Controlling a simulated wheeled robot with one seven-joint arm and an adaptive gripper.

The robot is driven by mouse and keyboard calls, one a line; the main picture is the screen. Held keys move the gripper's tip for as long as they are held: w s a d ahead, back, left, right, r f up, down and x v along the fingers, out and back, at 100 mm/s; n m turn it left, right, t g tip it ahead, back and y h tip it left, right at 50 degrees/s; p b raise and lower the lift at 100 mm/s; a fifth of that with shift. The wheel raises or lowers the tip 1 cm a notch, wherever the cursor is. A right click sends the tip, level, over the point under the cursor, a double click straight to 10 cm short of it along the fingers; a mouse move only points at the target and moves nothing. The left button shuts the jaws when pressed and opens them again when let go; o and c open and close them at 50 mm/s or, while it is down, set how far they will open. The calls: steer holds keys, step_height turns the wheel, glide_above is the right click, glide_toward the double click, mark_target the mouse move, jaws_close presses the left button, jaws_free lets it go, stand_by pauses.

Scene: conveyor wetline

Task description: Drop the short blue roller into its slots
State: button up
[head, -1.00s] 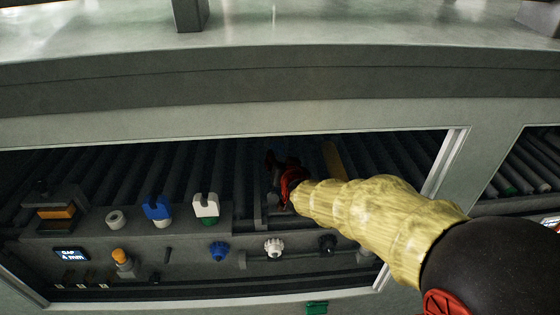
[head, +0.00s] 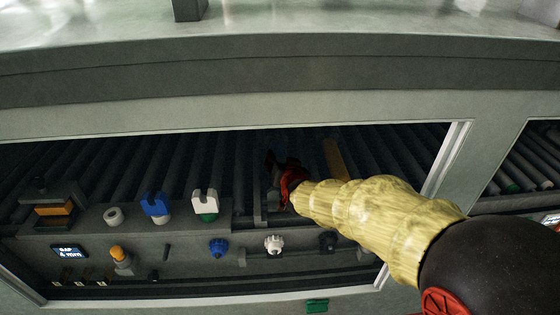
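My gripper (head: 273,168), dark with red parts, reaches through the opening to the dark conveyor rollers (head: 180,170). It is in shadow, and I cannot tell whether its fingers are open or shut. A faint dark bluish patch (head: 279,146) shows just behind the gripper; I cannot tell if it is the short blue roller. The roller's slots cannot be made out; the frame beside the gripper is dark and partly covered by my arm. A blue notched piece (head: 155,206) and a white notched piece (head: 205,203) stand on the ledge to the left.
A pale ring (head: 114,216), a box with an orange band (head: 54,210) and a small gap display (head: 69,251) are at the left. Blue (head: 219,248) and white (head: 274,244) knobs are on the front. A yellowish strip (head: 335,160) lies right of the gripper. The opening's frame (head: 449,165) borders my arm.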

steer(key=shift+f, duration=0.2)
steer(key=o, duration=1.4)
steer(key=shift+o, duration=0.2)
steer(key=shift+f, duration=0.1)
steer(key=v, duration=1.2)
